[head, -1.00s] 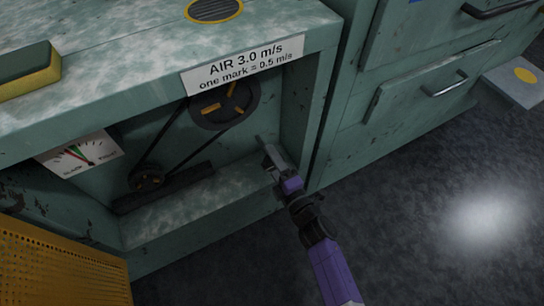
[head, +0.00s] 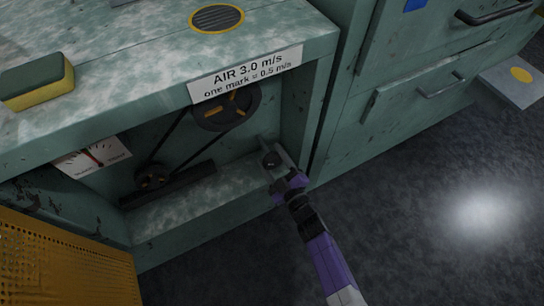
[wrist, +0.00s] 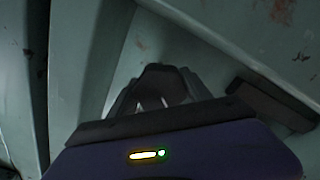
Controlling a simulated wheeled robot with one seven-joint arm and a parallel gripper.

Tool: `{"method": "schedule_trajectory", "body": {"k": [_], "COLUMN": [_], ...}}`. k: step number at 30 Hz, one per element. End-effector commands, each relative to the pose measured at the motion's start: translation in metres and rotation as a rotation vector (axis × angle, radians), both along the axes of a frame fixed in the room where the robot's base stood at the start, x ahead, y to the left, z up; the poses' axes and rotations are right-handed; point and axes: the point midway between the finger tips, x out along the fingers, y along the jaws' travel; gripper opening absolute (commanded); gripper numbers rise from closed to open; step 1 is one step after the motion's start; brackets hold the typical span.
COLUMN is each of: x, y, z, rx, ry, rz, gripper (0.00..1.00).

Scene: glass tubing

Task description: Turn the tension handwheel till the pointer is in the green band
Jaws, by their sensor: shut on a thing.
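My gripper (head: 271,161) reaches into the right end of the open bay in the green cabinet. It is shut on a small dark round part, apparently the tension handwheel (head: 270,160), mostly covered by the fingers. In the wrist view the fingers (wrist: 160,88) are close together, and what they hold cannot be made out. The white gauge (head: 92,157) at the bay's left has a red pointer leaning up and left. Its green band is too small to tell apart from the pointer now. A belt (head: 172,135) runs around an upper pulley (head: 228,108) and a small lower pulley (head: 152,176).
A label reading AIR 3.0 m/s (head: 245,74) hangs on the cabinet top's front edge. A yellow-green sponge (head: 38,82) and a round vent (head: 217,18) are on top. A yellow perforated panel (head: 65,260) stands at front left.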

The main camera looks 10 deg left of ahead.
Motion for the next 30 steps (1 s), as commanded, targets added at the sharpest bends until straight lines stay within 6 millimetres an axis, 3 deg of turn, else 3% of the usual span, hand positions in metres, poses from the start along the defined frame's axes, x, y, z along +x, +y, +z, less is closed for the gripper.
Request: {"method": "schedule_trajectory", "body": {"k": [23, 24, 27, 30], "x": [-0.0002, -0.0002, -0.0001, -0.0002], "y": [-0.0008, -0.0008, -0.0007, -0.0005], "z": [-0.0017, -0.0017, -0.0014, -0.0010], "rx": [0.088, 0.088, 0.087, 0.088], "ry": [0.063, 0.063, 0.062, 0.061], "rz": [-0.002, -0.002, -0.002, -0.001], "gripper": [0.17, 0.61, 0.79, 0.79]}}
